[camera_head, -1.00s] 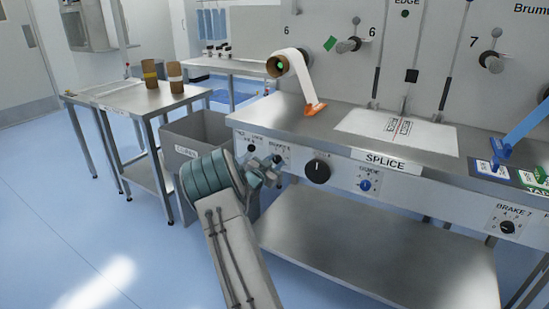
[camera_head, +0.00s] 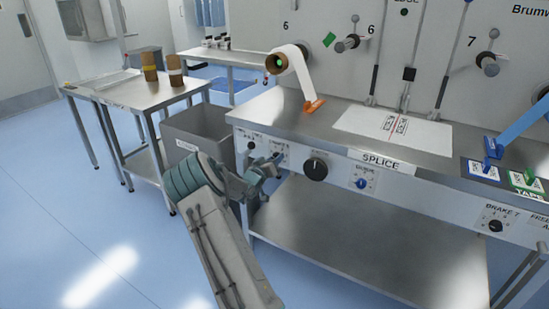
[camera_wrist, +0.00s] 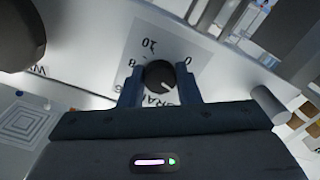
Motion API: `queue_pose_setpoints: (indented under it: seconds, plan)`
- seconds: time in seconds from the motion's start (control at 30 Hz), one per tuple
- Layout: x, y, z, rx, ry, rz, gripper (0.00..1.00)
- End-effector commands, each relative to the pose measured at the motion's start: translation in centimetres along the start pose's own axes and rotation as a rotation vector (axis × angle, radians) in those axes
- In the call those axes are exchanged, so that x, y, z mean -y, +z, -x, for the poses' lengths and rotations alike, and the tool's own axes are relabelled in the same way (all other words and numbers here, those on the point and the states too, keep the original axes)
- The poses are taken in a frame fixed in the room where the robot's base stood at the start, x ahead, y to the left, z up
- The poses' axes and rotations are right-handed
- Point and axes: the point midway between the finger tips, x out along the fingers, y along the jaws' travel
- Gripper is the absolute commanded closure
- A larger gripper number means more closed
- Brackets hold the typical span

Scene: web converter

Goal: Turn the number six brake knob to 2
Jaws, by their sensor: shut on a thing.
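The number six brake knob (camera_wrist: 160,75) is a round dark knob on a white dial plate (camera_wrist: 178,38) in the wrist view. The plate's numbers and lettering appear upside down and are partly covered by my gripper. A short pale pointer mark shows on the knob's lower right. My gripper (camera_wrist: 159,86) is shut on the knob, one finger on each side. In the head view my gripper (camera_head: 273,161) is at the front panel, by the BRAKE 6 plate (camera_head: 279,154); the knob is hidden there.
A larger black knob (camera_head: 315,168) and a blue guide knob (camera_head: 361,183) sit right of it on the same panel. The BRAKE 7 knob (camera_head: 495,226) is far right. A grey bin (camera_head: 198,128) stands close left of the panel. Floor at lower left is clear.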

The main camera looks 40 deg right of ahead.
Motion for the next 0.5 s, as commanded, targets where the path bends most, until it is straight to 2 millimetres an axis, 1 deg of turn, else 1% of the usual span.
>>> queue_pose_setpoints:
  seconds: [0.2,0.5]
  plan:
    - [0.02,0.16,0.06,0.004,-0.002,0.084,0.93]
    - [0.05,0.22,0.07,0.004,-0.002,0.12,0.93]
